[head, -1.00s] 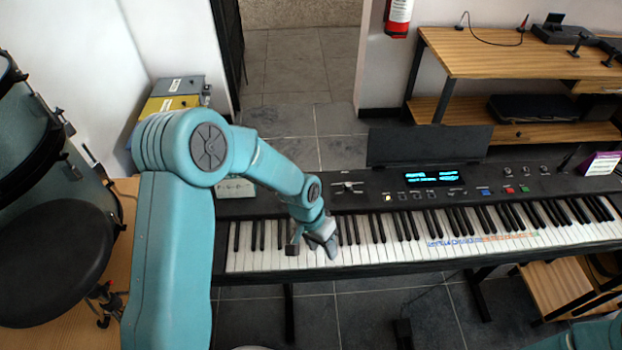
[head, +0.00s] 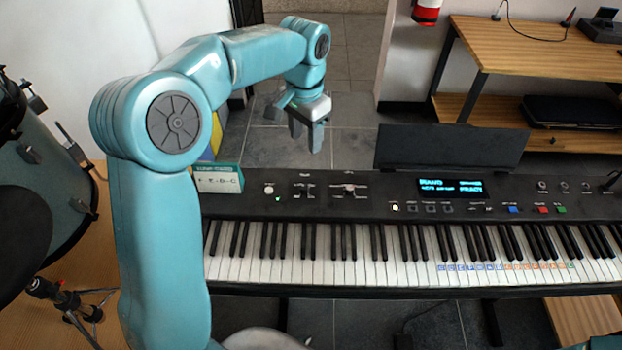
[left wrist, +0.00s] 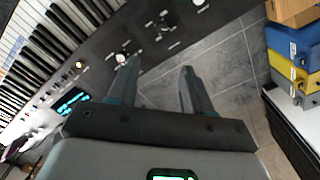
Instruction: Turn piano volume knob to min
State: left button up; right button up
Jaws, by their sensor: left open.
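The digital piano (head: 520,205) stretches across the head view, its control panel behind the keys. A pale round knob (head: 268,188) with a small green light sits at the panel's left end. Another pale control (head: 348,188) sits farther right; the labels are too small to read, so I cannot tell which is volume. My left gripper (head: 306,136) is open and empty, raised behind the panel with fingers pointing down, apart from both controls. In the left wrist view its fingers (left wrist: 158,85) are spread, with the second control (left wrist: 121,57) beside the left fingertip. My right gripper does not show.
A dark music stand (head: 450,148) rises behind the panel. A wooden shelf desk (head: 535,55) is at the back right, drums (head: 50,170) at the left. Open tiled floor lies behind the piano.

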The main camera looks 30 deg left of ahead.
pick_arm(q)
send_over(304, 187)
notch_tip(304, 187, down, 6)
notch_tip(304, 187, down, 10)
jog(key=shift+w+r+p, duration=0.1)
jog(key=shift+p, duration=0.25)
jog(key=shift+w+a+f, duration=0.1)
jog(key=shift+f, duration=0.1)
jog(key=shift+s+r, duration=0.15)
jog(key=shift+s, duration=0.05)
jog(key=c, duration=0.3)
grip_shut()
